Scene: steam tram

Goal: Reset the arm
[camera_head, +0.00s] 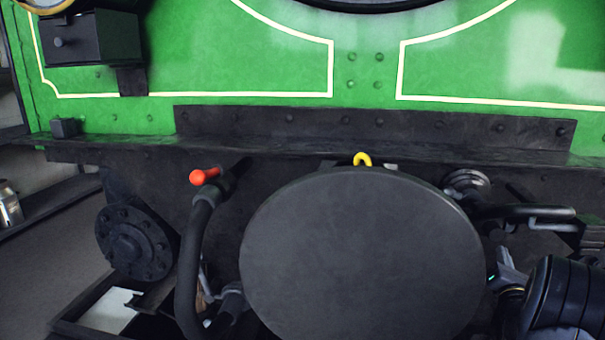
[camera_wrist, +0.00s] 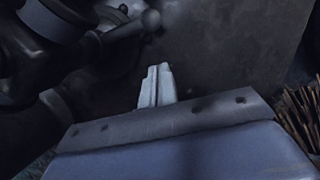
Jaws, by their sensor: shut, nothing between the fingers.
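My gripper (camera_wrist: 157,85) shows in the wrist view as two pale grey fingers pressed together, with nothing between them. Its broad blue-grey body fills the bottom of that view. The fingers point toward a dark, worn metal surface (camera_wrist: 220,50). In the head view, part of my arm (camera_head: 565,300) shows at the lower right, beside the large round buffer (camera_head: 362,255). A small grey part next to it may be the gripper, but I cannot tell clearly.
A hose with a red handle (camera_head: 204,176) rises left of the buffer. A yellow hook (camera_head: 362,159) shows above it. A dark pipe fitting (camera_wrist: 60,70) is close on the gripper's left in the wrist view; brown bristle-like strands (camera_wrist: 300,115) lie right. The green tram front (camera_head: 230,60) stands behind.

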